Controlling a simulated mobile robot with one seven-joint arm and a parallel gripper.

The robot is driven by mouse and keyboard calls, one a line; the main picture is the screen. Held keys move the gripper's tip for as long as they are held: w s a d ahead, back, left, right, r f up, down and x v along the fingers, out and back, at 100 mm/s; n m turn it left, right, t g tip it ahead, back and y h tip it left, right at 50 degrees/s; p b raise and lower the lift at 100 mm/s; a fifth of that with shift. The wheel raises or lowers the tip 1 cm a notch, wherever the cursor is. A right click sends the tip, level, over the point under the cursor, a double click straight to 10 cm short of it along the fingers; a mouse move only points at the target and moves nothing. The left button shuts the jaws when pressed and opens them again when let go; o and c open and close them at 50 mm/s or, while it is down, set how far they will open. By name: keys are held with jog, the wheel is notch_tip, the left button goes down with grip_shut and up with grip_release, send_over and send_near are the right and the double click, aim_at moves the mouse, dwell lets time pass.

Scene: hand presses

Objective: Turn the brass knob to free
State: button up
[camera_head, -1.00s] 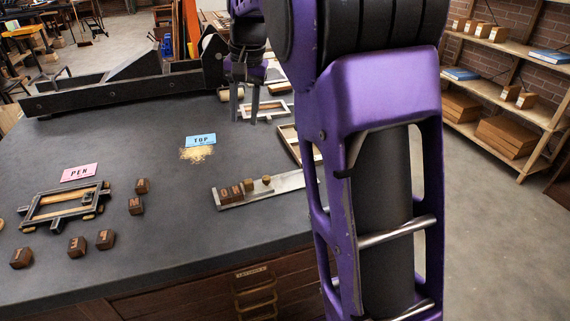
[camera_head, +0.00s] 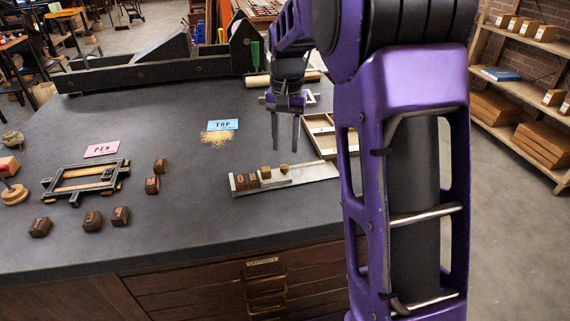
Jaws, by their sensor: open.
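A flat metal composing stick (camera_head: 318,172) lies near the front right of the dark table, with dark letter blocks (camera_head: 246,181) at its left end. Two small brass-coloured pieces sit on it: a larger one (camera_head: 266,172) beside the blocks and a smaller, knob-like one (camera_head: 284,169) to its right. I cannot tell for sure which is the brass knob, or how it is turned. My gripper (camera_head: 285,148) points down with its two fingers apart and empty. Its tips appear just behind and above the smaller brass piece, apart from it.
A wooden tray (camera_head: 318,137) lies right of my gripper, partly hidden by my arm. A blue TOP card (camera_head: 223,125) and pink PEN card (camera_head: 102,150) lie left. A metal frame (camera_head: 65,188) and several loose blocks (camera_head: 92,220) occupy the left front. A long black bed (camera_head: 130,75) stands behind.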

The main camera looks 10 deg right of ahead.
aim_at(285, 166)
notch_tip(285, 166, down, 6)
jog(key=shift+f+b, duration=0.1)
jog(key=shift+b, duration=0.3)
jog(key=shift+c, duration=0.3)
grip_shut()
